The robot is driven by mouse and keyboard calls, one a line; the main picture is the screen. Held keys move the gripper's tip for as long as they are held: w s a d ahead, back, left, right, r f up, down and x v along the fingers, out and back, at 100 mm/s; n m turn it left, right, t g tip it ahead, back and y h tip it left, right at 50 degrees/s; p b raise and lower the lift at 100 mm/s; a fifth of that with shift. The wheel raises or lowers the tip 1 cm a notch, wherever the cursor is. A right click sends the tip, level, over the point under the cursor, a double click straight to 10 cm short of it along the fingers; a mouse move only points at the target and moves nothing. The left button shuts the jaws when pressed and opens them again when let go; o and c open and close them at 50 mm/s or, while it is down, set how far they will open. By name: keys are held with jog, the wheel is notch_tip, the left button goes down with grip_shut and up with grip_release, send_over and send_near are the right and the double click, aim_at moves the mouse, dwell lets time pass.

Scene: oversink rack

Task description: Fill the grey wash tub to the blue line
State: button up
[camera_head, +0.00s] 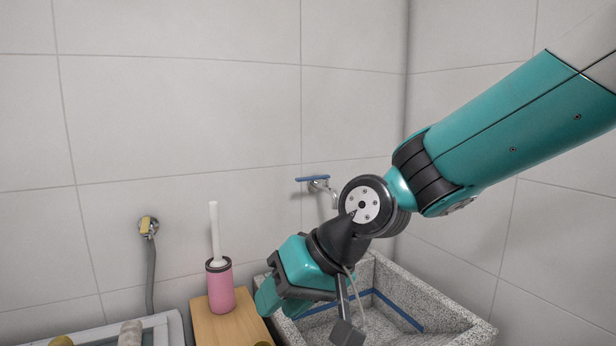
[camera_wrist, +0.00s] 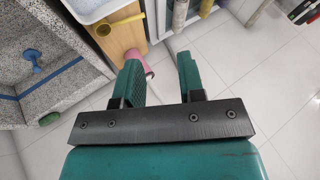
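The grey speckled wash tub (camera_head: 465,318) stands against the wall at the lower right of the head view. A blue line (camera_head: 400,311) runs around its inside. Its floor is mostly hidden, and I cannot tell whether it holds water. A tap with a blue lever (camera_head: 312,179) is on the wall above the tub; my arm hides part of its spout.
A pink brush holder (camera_head: 221,290) with a white-handled brush stands on a wooden top (camera_head: 215,325) left of the tub.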

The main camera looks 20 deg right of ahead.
jog(key=w+d+r+m+t+p, duration=0.1)
jog(key=w+d+m+t, duration=0.25)
jog(key=w, duration=0.35)
jog(key=w+d+r+m+t, duration=0.2)
jog(key=w+d+m, duration=0.15)
jog(key=w, duration=0.35)
jog(key=m+t+h+p, duration=0.2)
jog(key=m+t+h, duration=0.5)
jog(key=m, duration=0.5)
send_near(308, 180)
jog(key=shift+t+y, duration=0.55)
jog(key=shift+y, duration=0.05)
jog(key=w+p, duration=0.2)
jog(key=w, duration=0.1)
jog(key=w+p, duration=0.2)
jog(key=w, duration=0.2)
jog(key=w+f+p, duration=0.1)
jog(key=w+p, duration=0.1)
jog(key=w, duration=0.2)
jog(key=shift+d, duration=0.2)
grip_shut()
